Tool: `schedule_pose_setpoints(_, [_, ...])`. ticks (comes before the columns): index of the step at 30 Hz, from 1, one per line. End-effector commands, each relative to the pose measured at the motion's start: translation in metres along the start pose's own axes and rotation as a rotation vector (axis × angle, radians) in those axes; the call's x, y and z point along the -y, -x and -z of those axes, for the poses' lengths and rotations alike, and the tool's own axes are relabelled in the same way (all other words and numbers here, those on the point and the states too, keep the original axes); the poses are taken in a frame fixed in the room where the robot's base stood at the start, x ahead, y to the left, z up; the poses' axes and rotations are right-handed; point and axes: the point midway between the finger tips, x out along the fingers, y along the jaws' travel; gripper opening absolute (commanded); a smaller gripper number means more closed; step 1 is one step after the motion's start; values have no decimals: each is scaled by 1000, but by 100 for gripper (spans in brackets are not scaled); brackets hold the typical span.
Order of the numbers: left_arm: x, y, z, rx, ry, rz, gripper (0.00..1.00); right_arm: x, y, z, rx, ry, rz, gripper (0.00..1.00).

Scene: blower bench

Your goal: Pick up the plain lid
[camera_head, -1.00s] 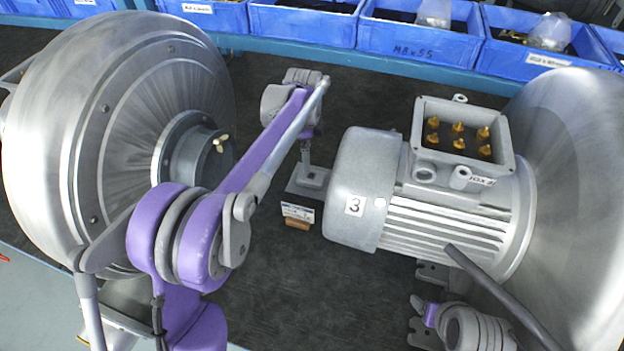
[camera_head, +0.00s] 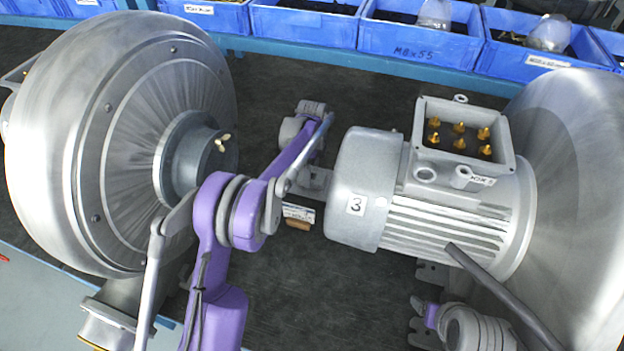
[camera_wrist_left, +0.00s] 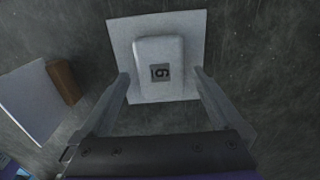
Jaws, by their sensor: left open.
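The lid (camera_wrist_left: 160,52) is a light grey square plate with a raised rounded block in the middle. My left gripper (camera_wrist_left: 161,76) is open above the lid, one finger on each side of the raised block. I cannot tell whether the fingers touch it. In the head view the fingertips are hidden. My right gripper does not show clearly.
A label card (camera_head: 299,212) with a wooden block (camera_head: 298,225) stands close to the lid. A motor marked 3 (camera_head: 365,190) is just right of my left gripper. A large metal blower housing (camera_head: 90,150) stands left. Blue bins (camera_head: 420,32) line the back.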

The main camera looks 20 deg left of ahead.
Motion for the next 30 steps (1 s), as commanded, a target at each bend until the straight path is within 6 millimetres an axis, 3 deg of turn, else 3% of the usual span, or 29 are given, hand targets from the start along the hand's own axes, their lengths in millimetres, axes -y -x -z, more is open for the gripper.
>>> schedule_pose_setpoints(5, [0,-20,0,0,0,0,100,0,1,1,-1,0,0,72])
schedule_pose_setpoints(13, [0,-23,0,0,0,0,98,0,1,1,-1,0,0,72])
schedule_pose_setpoints(27, [0,-22,0,0,0,0,14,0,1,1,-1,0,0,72])
schedule_pose_setpoints(30, [0,-22,0,0,0,0,12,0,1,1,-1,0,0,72])
